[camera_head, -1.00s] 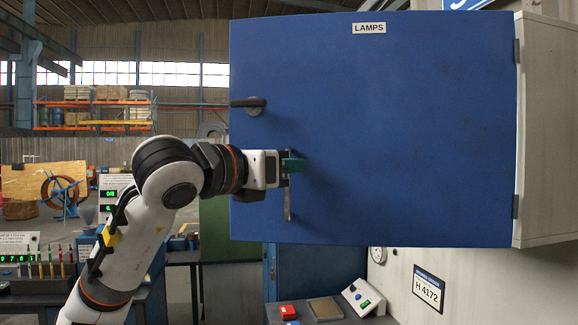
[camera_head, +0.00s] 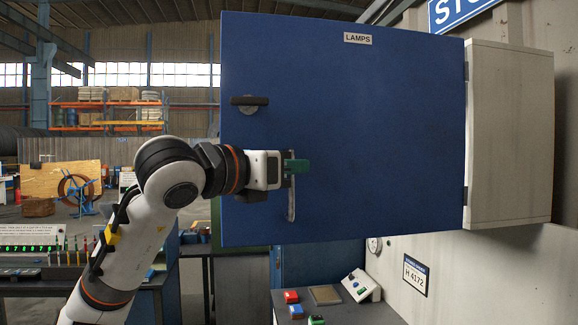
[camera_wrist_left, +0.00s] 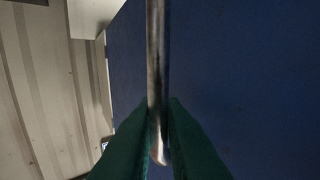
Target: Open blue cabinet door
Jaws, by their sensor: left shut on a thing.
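The blue cabinet door (camera_head: 390,130) with a "LAMPS" label fills the middle of the head view. It stands ajar, its left edge looking nearer to me than its hinge edge at right. A vertical metal bar handle (camera_head: 291,205) is on its lower left. My left gripper (camera_head: 296,167), with green fingers, is shut on this bar. In the left wrist view the bar (camera_wrist_left: 157,50) runs between the two green fingertips (camera_wrist_left: 160,108). A dark lever (camera_head: 249,101) sits above on the door, apart from the gripper. My right gripper is not in view.
The pale cabinet body (camera_head: 510,135) is on the wall at right. Below the door is a bench (camera_head: 350,312) with red, blue and green items and a small control box (camera_head: 361,286). Workbenches and shelving (camera_head: 130,112) stand farther back at left.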

